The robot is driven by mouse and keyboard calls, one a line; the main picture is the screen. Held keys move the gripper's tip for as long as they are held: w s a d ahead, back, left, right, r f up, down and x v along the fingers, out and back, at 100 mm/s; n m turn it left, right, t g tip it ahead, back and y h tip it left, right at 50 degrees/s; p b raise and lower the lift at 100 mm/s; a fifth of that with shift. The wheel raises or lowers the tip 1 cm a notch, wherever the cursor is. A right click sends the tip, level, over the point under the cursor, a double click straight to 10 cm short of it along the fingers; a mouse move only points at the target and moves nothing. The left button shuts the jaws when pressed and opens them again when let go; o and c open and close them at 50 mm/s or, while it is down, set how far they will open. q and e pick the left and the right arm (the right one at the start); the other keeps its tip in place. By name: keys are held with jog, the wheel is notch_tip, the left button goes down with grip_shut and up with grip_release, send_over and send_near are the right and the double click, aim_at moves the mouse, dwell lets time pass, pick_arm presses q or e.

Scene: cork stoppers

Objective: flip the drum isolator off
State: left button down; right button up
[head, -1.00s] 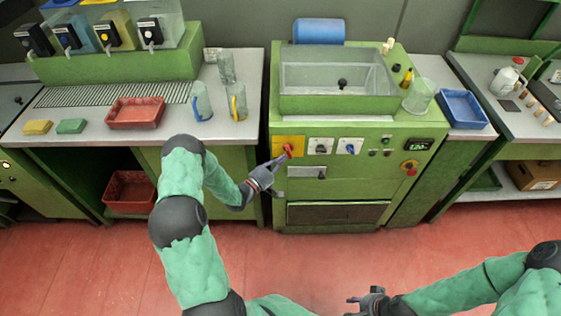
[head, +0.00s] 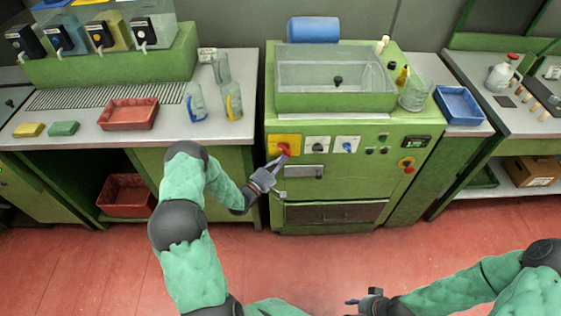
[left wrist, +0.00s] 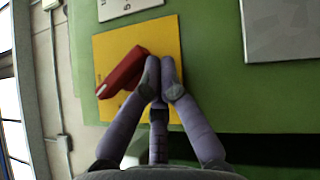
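The drum isolator is a red handle (head: 284,149) on a yellow plate (head: 272,143), at the left of the green machine's front panel. In the left wrist view the red handle (left wrist: 122,73) lies slanted across the yellow plate (left wrist: 165,38). My left gripper (head: 277,161) is at the handle. In the left wrist view its fingertips (left wrist: 161,75) are close together beside the handle's upper right end, one partly overlapping it. The handle does not appear between them; contact is unclear. My right gripper (head: 360,302) is low in the head view, away from the machine; its finger opening is unclear.
Right of the isolator are a black knob (head: 317,145) and a blue knob (head: 347,146) on white plates. A red-and-yellow button (head: 407,164) is farther right. A metal handle plate (head: 305,172) sits just below. The red floor before the machine is clear.

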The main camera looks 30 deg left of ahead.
pick_arm(q)
jog(key=shift+w+d, duration=0.25)
jog(key=shift+d, duration=0.15)
pick_arm(e)
jog(key=shift+f, duration=0.3)
dwell(0.3)
dwell(1.1)
